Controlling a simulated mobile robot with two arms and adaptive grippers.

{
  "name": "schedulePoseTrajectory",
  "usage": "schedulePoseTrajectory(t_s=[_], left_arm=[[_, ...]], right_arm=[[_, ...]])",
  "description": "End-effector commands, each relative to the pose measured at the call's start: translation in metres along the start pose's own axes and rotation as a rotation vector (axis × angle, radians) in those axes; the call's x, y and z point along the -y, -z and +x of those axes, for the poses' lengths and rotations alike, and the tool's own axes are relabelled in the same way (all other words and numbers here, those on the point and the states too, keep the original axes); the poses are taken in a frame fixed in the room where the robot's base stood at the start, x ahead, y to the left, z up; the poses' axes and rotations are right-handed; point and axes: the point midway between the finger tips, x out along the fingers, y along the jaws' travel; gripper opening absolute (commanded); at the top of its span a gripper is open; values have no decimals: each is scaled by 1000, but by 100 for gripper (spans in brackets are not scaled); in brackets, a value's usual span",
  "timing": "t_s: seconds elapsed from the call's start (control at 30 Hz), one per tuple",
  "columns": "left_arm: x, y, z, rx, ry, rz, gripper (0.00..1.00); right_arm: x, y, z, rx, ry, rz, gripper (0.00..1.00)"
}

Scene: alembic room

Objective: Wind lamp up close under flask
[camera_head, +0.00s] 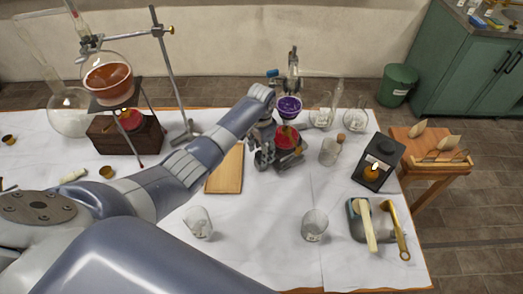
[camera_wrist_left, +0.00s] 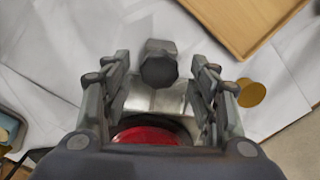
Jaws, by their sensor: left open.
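A flask with purple liquid (camera_head: 289,106) hangs at the back middle of the table. A red lamp (camera_head: 287,137) stands below it with a small gap, on a dark metal jack (camera_head: 290,160). In the left wrist view the lamp's red body (camera_wrist_left: 150,135) shows at the bottom, partly hidden by my gripper. A dark faceted knob (camera_wrist_left: 159,64) lies in front of the metal plate, between and just beyond the fingertips. My left gripper (camera_head: 264,155) is open beside the jack; it also shows in the wrist view (camera_wrist_left: 162,80), apart from the knob. My right gripper is not in view.
A wooden board (camera_head: 225,170) lies left of the jack. Glass beakers (camera_head: 315,225) stand at the front, and glassware (camera_head: 330,150) stands right of the jack. A black lantern (camera_head: 378,163) is farther right. An orange-filled flask (camera_head: 108,80) stands over another lamp at left.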

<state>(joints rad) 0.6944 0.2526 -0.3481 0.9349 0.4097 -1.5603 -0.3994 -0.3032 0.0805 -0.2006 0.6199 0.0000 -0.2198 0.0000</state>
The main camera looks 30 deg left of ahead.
Motion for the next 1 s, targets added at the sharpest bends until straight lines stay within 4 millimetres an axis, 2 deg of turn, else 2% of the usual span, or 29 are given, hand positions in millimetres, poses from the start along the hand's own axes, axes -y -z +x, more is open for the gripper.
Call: schedulePoseTrajectory(t_s=[0.3, 0.37, 0.5, 0.67, 0.83, 1.0], left_arm=[[0, 0, 4, 0, 0, 1, 54], [0, 0, 4, 0, 0, 1, 43], [0, 0, 4, 0, 0, 1, 11], [0, 0, 3, 0, 0, 5, 10], [-1, 0, 1, 0, 0, 92, 10], [-1, 1, 3, -1, -1, 148, 10]], right_arm=[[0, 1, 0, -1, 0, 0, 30], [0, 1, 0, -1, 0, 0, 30], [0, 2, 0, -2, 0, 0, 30], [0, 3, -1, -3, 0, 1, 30], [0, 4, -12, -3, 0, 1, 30], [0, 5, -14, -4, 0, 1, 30]])
